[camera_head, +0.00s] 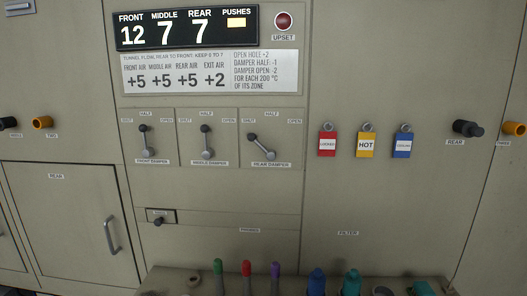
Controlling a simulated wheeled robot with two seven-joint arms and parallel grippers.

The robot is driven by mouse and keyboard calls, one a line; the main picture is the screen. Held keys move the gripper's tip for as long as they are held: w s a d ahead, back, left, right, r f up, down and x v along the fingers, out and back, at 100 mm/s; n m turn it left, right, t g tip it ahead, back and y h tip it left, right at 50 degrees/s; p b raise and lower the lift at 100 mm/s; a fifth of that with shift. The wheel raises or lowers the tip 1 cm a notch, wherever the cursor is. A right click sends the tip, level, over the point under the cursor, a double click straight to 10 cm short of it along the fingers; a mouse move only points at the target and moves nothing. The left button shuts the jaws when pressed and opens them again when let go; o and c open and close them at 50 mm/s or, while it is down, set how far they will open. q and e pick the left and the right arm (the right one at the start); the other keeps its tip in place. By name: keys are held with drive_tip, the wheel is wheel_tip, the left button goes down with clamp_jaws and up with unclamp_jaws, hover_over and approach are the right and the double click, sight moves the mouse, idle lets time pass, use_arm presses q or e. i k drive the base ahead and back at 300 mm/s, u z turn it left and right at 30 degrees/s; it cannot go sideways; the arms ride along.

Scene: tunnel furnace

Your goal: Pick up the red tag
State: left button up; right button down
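The red tag (327,145) hangs on the right-hand panel, on a small round hook or ring. It has a white label whose small print is too blurred to read surely. It is the leftmost in a row of 3 tags. The yellow tag (366,145), marked HOT, hangs just right of it. The blue tag (402,146) hangs at the right end of the row. Neither of my grippers shows in the head view, so their state and distance from the tag are hidden.
A display (187,26) reads 12, 7, 7 above three damper levers (205,142). A ledge (180,284) below holds upright coloured handles (247,275) and blue-teal objects (317,282). The panel around the tags is clear.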

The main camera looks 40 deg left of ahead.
sight(327, 139)
drive_tip(key=z, duration=2.75)
drive_tip(key=k, duration=1.9)
drive_tip(key=u, duration=2.8)
